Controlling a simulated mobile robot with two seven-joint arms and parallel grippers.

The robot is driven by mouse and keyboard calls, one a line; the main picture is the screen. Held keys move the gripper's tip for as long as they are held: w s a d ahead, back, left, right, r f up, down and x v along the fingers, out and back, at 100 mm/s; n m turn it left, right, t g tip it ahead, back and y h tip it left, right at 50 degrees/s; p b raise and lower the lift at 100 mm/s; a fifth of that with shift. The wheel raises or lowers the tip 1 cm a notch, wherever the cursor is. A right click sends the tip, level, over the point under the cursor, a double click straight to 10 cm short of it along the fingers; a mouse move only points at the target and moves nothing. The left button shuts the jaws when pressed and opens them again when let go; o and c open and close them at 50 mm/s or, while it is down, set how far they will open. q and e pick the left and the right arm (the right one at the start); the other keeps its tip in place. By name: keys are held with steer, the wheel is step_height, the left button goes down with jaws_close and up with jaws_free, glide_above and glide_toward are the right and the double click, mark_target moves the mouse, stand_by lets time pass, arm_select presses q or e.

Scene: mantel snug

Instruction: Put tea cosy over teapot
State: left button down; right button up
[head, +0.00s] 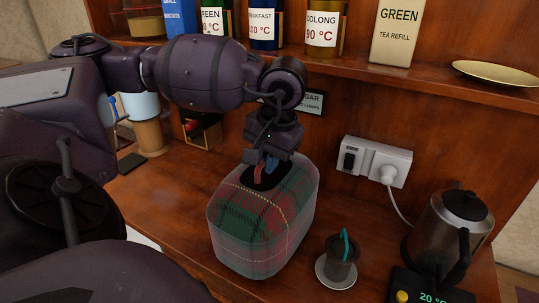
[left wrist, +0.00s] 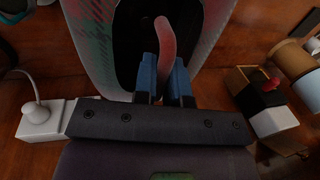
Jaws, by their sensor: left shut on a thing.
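The tartan tea cosy (head: 262,222), green and red, stands upright at the middle of the wooden counter. A dark patch (head: 262,178) is on its top, with a red loop (head: 258,172) there. My left gripper (head: 268,163) is above the cosy, pointing down, shut on the loop. In the left wrist view the loop (left wrist: 164,38) runs between the blue fingertips (left wrist: 163,72), and the cosy (left wrist: 92,40) lies beyond them. No teapot shows; I cannot tell whether it is under the cosy or whether the cosy touches the counter. My right gripper is not in view.
A dark cup (head: 340,262) on a saucer (head: 335,281) stands right of the cosy. A steel kettle (head: 452,225) is farther right, its cord running to a wall socket (head: 375,161). A shelf (head: 400,77) with tea containers runs above.

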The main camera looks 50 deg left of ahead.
arm_select(q)
steer(key=shift+f+b, duration=0.8)
steer(key=shift+f, duration=0.9)
steer(key=c, duration=1.1)
jaws_free()
step_height(320, 180, up, 11)
steer(key=d, duration=0.2)
steer(key=shift+w+f+p, duration=0.15)
steer(key=shift+w+p, duration=0.1)
steer(key=shift+p, duration=0.15)
